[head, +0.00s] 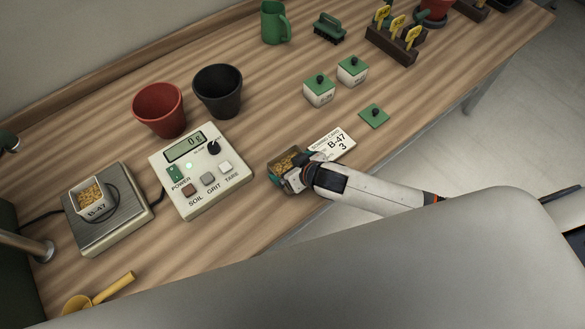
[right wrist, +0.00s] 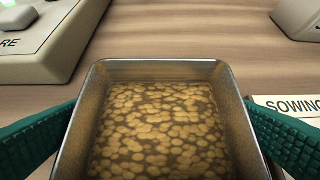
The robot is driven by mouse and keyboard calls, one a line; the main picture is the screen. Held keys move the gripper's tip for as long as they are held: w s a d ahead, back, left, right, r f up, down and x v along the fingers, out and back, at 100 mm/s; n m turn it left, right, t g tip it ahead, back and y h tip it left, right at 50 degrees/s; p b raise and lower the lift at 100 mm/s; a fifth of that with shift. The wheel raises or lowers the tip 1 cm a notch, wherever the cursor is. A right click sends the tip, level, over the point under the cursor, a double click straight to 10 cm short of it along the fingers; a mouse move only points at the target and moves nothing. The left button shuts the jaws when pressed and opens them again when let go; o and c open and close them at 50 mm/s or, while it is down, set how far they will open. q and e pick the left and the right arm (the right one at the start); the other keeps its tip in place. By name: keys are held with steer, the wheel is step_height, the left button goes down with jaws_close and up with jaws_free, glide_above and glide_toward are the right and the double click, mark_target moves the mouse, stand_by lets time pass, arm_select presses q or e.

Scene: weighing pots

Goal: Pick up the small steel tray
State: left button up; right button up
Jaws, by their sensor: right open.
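The small steel tray (head: 285,158) stands on the wooden bench, right of the scale's control box, and holds tan seeds. In the right wrist view the steel tray (right wrist: 240,125) fills the middle, its metal rim and walls showing around the seeds. My right gripper (head: 293,172) is down at the tray, coming in from the right. Its green fingers are open, one on each side of the tray, close to its walls. I cannot tell whether they touch it. The gripper hides part of the tray in the head view. My left gripper is not in view.
The control box (head: 238,170) reads 0 g. A white B-47 pot (head: 92,208) of seeds stands on the scale plate (head: 117,227). The sowing card (head: 335,143) lies right of the tray. Red (head: 158,112) and black (head: 218,92) pots stand behind. A yellow scoop (head: 110,290) lies front left.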

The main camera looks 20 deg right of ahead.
steer(key=c, duration=0.7)
steer(key=shift+o, duration=0.2)
steer(key=shift+r, duration=0.1)
